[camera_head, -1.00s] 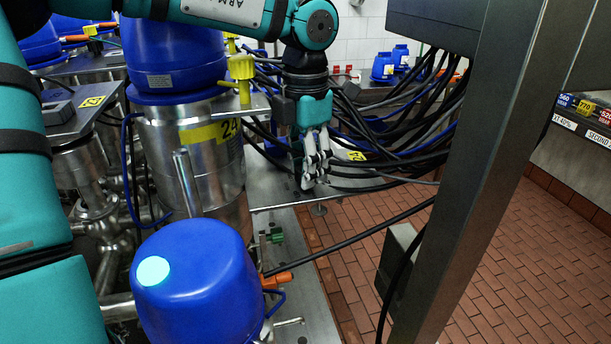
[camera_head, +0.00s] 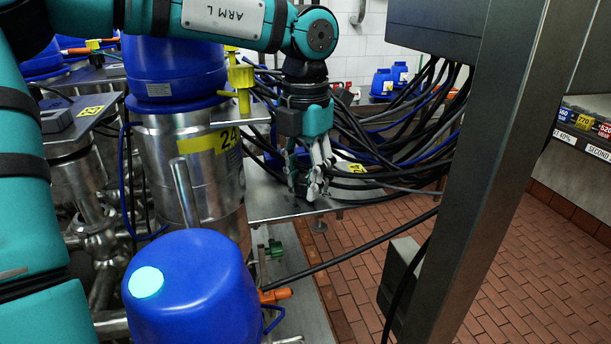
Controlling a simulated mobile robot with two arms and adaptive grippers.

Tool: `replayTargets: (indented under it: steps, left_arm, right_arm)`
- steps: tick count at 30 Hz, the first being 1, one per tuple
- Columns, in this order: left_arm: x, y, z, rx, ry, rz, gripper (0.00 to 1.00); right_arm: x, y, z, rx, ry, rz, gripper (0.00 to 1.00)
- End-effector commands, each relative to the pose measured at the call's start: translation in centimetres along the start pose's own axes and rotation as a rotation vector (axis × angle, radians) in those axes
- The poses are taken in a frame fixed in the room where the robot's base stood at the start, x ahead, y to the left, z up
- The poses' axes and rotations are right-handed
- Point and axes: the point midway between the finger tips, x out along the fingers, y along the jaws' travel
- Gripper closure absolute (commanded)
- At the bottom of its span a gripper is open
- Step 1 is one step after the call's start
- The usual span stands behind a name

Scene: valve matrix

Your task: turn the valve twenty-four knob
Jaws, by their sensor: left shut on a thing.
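Valve twenty-four (camera_head: 190,165) is an upright steel cylinder with a blue top and a yellow band reading 24, left of centre in the head view. My left gripper (camera_head: 306,188) points down to its right, low over a steel plate beside a small yellow tag (camera_head: 350,168). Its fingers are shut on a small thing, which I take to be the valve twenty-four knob. The fingers hide most of it, so its shape and angle cannot be told. My right gripper is not in view.
A blue-topped unit (camera_head: 190,290) stands in front. A yellow fitting (camera_head: 241,80) rises beside the valve. Black cables (camera_head: 410,130) run close right of my left gripper. A grey post (camera_head: 480,180) stands at the right.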

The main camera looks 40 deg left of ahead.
Motion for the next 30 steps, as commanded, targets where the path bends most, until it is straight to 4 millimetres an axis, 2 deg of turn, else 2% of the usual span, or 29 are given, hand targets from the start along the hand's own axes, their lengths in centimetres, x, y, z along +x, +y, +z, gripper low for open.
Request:
replayTargets:
  steps: [1, 2, 7, 15, 19, 23, 30]
  left_arm:
    - [-0.1, 0.0, 0.1, 0.000, -0.003, 0.001, 0.98]
    - [-0.1, 0.0, 0.1, 0.000, -0.003, 0.001, 0.65]
    - [-0.1, 0.0, 0.0, 0.001, -0.002, 0.000, 0.43]
    - [-0.1, 0.0, 0.0, 0.001, -0.001, 0.000, 0.43]
    - [-1.1, 0.0, 0.1, 0.001, -0.004, 0.000, 0.43]
    - [-3.4, 0.0, 0.1, 0.000, -0.007, 0.000, 0.43]
    - [-8.5, 0.0, 0.1, 0.000, -0.006, -0.001, 0.43]
  right_arm:
    - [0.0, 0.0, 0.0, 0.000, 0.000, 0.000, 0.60]
    - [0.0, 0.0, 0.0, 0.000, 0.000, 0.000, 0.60]
    - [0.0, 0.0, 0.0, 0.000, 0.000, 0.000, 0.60]
    - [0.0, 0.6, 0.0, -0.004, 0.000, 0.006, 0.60]
    - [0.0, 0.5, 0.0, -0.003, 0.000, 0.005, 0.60]
    - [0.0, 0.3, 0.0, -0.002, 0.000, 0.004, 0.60]
    - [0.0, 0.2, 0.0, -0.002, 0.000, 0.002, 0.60]
